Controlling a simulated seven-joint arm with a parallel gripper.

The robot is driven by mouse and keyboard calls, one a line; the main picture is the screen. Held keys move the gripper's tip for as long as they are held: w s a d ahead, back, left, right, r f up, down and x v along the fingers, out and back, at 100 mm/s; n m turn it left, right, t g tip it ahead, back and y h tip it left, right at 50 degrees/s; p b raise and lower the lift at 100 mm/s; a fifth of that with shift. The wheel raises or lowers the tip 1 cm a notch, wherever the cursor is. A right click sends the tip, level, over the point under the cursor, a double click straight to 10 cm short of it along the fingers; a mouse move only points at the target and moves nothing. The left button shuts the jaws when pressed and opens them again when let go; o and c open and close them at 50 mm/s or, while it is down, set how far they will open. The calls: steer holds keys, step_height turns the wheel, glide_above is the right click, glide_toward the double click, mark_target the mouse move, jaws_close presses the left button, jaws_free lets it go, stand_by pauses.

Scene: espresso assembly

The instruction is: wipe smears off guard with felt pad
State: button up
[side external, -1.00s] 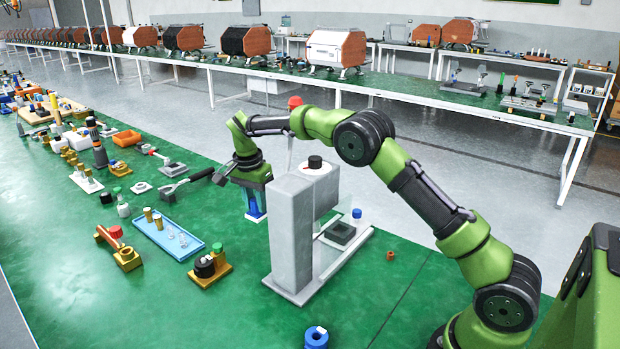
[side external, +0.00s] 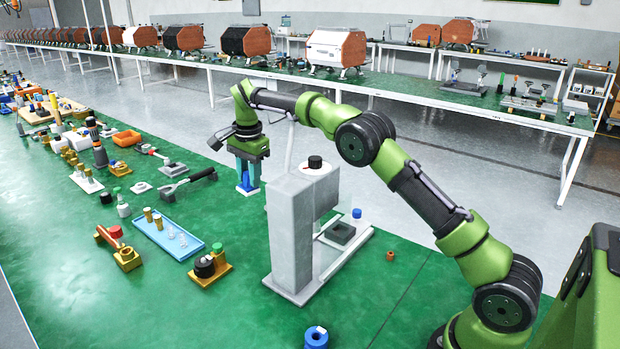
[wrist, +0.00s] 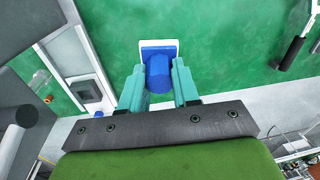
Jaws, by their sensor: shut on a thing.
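My gripper (side external: 247,172) is shut on the blue handle of the felt pad; the handle (wrist: 158,72) shows between the teal fingers in the wrist view. The pad's white base (wrist: 158,44) faces away from the gripper, over the green mat. In the side view, the white base (side external: 248,191) hangs below the fingers, behind and left of the grey machine (side external: 291,230). The guard appears to be a faint clear panel (side external: 329,224) at the machine's right side. It is too faint to tell its edges, and I cannot make out smears on it.
A blue-capped bottle (side external: 357,214) stands by the machine's base. A black-handled tool (side external: 188,184) lies left of my gripper. A light blue tray (side external: 168,233) holds small items at the front left.

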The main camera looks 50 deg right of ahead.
step_height(320, 180, up, 8)
steer(key=w+d+f+m+t+y, duration=0.1)
steer(key=w+d+t+y, duration=0.1)
steer(key=s+d+f+n+t+y, duration=0.3)
steer(key=s+d+t+y, duration=0.15)
steer(key=d, duration=0.25)
steer(key=s+d+f+n+g+y, duration=0.3)
steer(key=s+d+f+n+y, duration=0.15)
steer(key=s+y, duration=0.2)
steer(key=s+d+f+n+g+y, duration=0.3)
steer(key=s+d+f+y, duration=0.15)
steer(key=s+d, duration=0.2)
steer(key=s+a, duration=0.5)
steer(key=s, duration=0.1)
steer(key=shift+s+a+r, duration=0.2)
steer(key=shift+a+r, duration=0.05)
steer(key=shift+a, duration=0.15)
steer(key=shift+a, duration=0.85)
stand_by(0.9)
